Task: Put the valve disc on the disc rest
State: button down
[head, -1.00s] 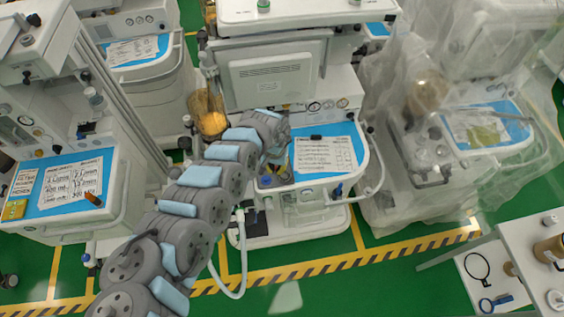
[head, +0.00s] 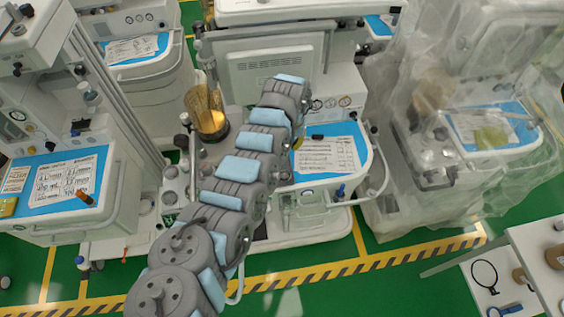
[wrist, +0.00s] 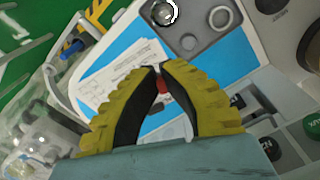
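My gripper (wrist: 158,68) has two yellow ribbed fingers with dark inner pads. In the head view my arm hides the gripper and part of the middle cart (head: 300,215).
A blue mat (head: 352,140) with a printed sheet (head: 326,155) lies on the middle cart. An amber jar (head: 206,110) stands left of my arm. A plastic-draped cart (head: 430,150) is at right, another cart (head: 110,210) at left. Green floor is open in front.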

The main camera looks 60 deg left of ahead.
jog(key=shift+s+a+r+n+b, duration=0.1)
jog(key=shift+a+r+n+b, duration=0.2)
jog(key=shift+b, duration=0.45)
jog(key=shift+s+d+f+n+b, duration=1.8)
jog(key=shift+s+d+n+b, duration=1.15)
jog(key=shift+s, duration=2.25)
jog(key=shift+m, duration=0.65)
jog(key=w+a+f+b, duration=0.2)
jog(key=a+b, duration=0.1)
jog(key=w+a+f+b, duration=0.2)
jog(key=w+a+b, duration=0.1)
jog(key=w+a+f+b, duration=0.3)
jog(key=b, duration=0.1)
jog(key=shift+w+a+f+b, duration=0.2)
jog(key=shift+w+a+f, duration=0.15)
jog(key=shift+f, duration=0.25)
jog(key=shift+w+a+f+b, duration=0.2)
jog(key=shift+w+a+f, duration=0.1)
jog(key=shift+f, duration=0.25)
